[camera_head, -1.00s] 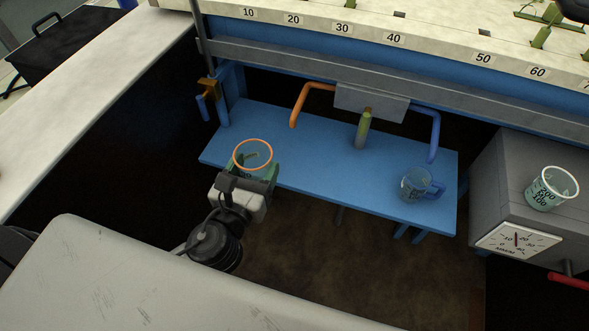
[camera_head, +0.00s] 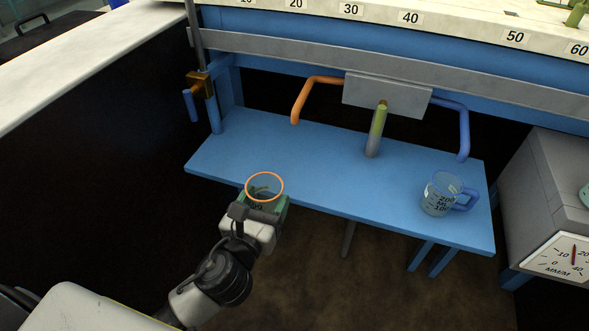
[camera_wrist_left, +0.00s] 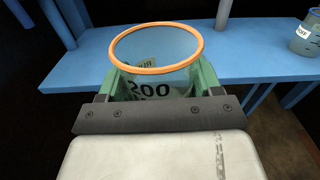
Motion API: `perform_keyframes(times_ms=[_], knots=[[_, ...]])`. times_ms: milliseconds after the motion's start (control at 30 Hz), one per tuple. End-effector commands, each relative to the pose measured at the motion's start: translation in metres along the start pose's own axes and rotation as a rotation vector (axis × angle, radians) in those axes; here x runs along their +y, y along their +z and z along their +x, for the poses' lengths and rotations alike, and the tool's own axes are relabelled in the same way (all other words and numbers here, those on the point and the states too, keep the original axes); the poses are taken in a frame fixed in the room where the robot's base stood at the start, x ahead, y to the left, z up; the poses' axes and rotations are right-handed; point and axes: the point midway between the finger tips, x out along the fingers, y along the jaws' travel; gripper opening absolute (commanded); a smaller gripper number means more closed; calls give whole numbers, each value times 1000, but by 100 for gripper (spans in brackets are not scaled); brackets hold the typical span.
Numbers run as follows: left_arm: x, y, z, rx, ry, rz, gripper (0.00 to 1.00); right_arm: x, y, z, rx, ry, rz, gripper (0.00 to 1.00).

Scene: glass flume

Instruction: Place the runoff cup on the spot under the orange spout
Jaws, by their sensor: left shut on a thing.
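My left gripper (camera_head: 262,210) is shut on a clear cup with an orange rim (camera_head: 265,186). In the left wrist view the cup (camera_wrist_left: 157,48) sits upright between the green fingers (camera_wrist_left: 157,85), with part of its dark printing showing. In the head view the cup appears at the front edge of the blue shelf (camera_head: 330,177); I cannot tell how high it is held. The orange spout (camera_head: 297,112) bends down above the shelf, up and to the right of the cup. No marked spot shows under it. My right gripper is not in view.
A clear cup with a blue handle (camera_head: 438,194) stands on the shelf's right part, below the blue spout (camera_head: 464,135). A grey box with a dial (camera_head: 558,190) is at the right.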

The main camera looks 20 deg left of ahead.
Motion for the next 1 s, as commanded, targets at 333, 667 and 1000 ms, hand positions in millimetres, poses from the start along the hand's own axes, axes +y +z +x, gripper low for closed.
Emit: perform_keyframes(times_ms=[333,667,1000], knots=[[0,2,93,-7,1,-2,38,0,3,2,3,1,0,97],[0,0,161,-2,2,-1,38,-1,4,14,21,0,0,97],[0,-16,168,1,0,-3,38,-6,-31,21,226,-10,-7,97]])
